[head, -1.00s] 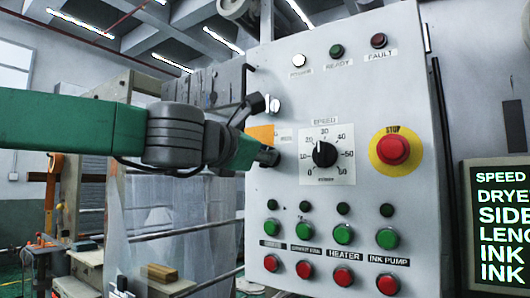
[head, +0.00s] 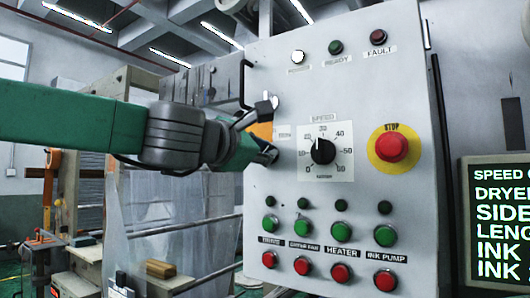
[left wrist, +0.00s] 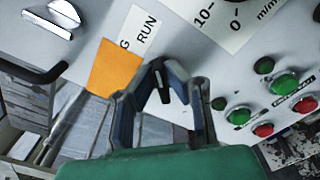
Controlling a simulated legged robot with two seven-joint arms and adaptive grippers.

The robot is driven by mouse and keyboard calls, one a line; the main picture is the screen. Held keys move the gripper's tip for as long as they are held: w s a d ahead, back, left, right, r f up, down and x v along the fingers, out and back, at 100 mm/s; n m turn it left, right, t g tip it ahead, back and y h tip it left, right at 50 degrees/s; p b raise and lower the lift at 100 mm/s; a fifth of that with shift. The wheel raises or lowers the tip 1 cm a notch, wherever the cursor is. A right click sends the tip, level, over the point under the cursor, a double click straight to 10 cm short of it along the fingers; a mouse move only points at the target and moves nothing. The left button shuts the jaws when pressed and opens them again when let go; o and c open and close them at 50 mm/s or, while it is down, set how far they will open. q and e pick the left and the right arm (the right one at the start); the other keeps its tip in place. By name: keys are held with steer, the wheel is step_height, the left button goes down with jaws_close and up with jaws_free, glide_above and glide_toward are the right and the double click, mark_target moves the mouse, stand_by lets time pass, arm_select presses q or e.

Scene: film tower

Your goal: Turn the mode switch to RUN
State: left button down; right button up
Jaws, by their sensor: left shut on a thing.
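The mode switch (left wrist: 160,88) shows in the left wrist view as a small black knob on the grey control panel. Beside it is a white label (left wrist: 138,38) on which RUN and a cut-off G can be read. My left gripper (left wrist: 161,85) is shut on the knob, with one finger on each side. The knob's exact pointing direction is hard to tell. In the head view my left gripper (head: 267,152) reaches the panel's left part, and hides the switch. My right gripper is in neither view.
The panel (head: 420,100) carries a speed dial (head: 323,151) and a red stop button (head: 391,147) to the right, with green and red buttons below. A silver lever (head: 270,102) sits just above my gripper. An orange plate (left wrist: 115,68) lies beside the switch.

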arm_select(q)
steer(key=c, duration=1.6)
jaws_free()
steer(key=shift+f, duration=0.1)
steer(key=shift+c, duration=0.2)
steer(key=shift+s, duration=0.1)
steer(key=v, duration=1.1)
steer(key=shift+s+a, duration=0.2)
steer(key=shift+a, duration=0.15)
steer(key=shift+d, duration=0.15)
